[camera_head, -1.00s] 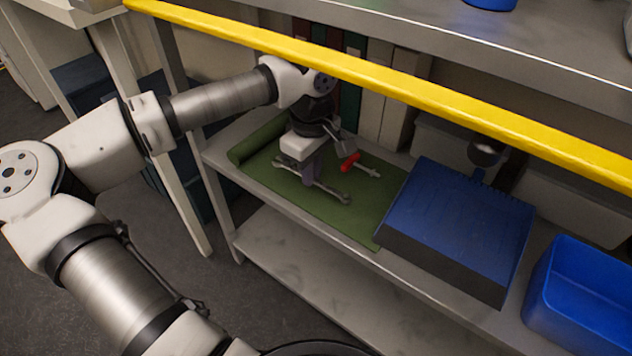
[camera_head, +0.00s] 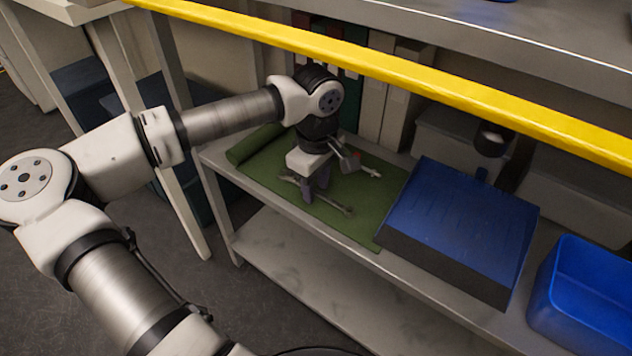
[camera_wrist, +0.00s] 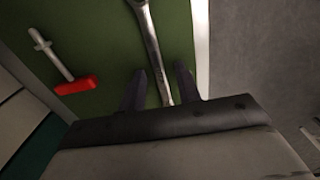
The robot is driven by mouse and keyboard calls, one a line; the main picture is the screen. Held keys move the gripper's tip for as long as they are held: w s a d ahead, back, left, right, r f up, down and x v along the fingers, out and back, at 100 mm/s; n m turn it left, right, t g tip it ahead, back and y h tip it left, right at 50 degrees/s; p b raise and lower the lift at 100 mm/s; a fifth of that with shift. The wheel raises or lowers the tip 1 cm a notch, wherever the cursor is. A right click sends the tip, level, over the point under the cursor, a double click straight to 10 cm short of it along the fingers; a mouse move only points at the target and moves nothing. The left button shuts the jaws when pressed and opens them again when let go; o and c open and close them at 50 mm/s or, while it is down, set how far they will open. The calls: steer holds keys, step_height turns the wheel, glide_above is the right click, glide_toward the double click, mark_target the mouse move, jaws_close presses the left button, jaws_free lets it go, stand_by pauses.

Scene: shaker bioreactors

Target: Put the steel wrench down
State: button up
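The steel wrench (camera_head: 341,207) lies on the green mat (camera_head: 357,222) on the shelf, near the mat's front edge. It also shows in the wrist view (camera_wrist: 151,41), running down between my fingers. My gripper (camera_head: 314,190) points down over the wrench's middle. In the wrist view, the two dark fingers of my gripper (camera_wrist: 160,80) stand apart, one on each side of the wrench, with mat showing between finger and handle.
A tool with a red part (camera_wrist: 77,85) and a pale shaft lies on the mat beside the wrench. A blue-topped device (camera_head: 460,215) and a blue bin (camera_head: 585,300) stand to the right. Binders (camera_head: 378,100) stand behind. A yellow-edged upper shelf (camera_head: 400,75) hangs above.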

mark_target(316, 191)
step_height(316, 191, up, 8)
steer(key=p, duration=0.2)
stand_by(0.3)
